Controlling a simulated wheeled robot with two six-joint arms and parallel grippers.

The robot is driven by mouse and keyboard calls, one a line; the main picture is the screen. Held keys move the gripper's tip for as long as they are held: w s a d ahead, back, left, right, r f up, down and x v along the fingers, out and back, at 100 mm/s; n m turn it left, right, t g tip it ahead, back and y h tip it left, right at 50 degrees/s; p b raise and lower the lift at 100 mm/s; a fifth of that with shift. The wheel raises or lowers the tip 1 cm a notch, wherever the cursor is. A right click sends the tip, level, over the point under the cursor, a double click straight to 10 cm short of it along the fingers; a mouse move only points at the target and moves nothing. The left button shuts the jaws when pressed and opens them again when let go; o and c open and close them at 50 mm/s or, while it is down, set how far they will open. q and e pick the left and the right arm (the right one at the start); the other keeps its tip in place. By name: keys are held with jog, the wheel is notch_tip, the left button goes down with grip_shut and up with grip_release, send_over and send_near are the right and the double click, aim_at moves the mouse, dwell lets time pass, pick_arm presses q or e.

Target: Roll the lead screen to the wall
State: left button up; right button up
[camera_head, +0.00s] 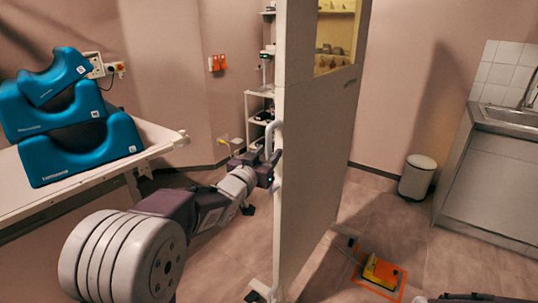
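The lead screen (318,165) stands upright in the middle of the head view, a tall pale panel seen at a steep angle, with a yellowish window (336,40) at its top. A white handle (268,138) sticks out from its near left edge. My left gripper (270,168) is at the lower part of this handle, close against the screen's edge. The fingers are small and dark there, so I cannot tell whether they are closed around the handle. The screen's feet show partly at floor level. My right gripper cannot be made out.
An orange-marked square (395,284) with a yellow and orange object (382,270) lies on the floor right of the screen. A white bin (417,177) stands by the back wall, beside a sink cabinet (490,180). A table (150,150) with blue cushions (80,150) is left. Shelves (256,105) stand behind.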

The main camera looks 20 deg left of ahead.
pick_arm(q)
jog(key=shift+w+d, duration=0.1)
jog(key=shift+w, duration=0.35)
grip_shut()
dwell(1.1)
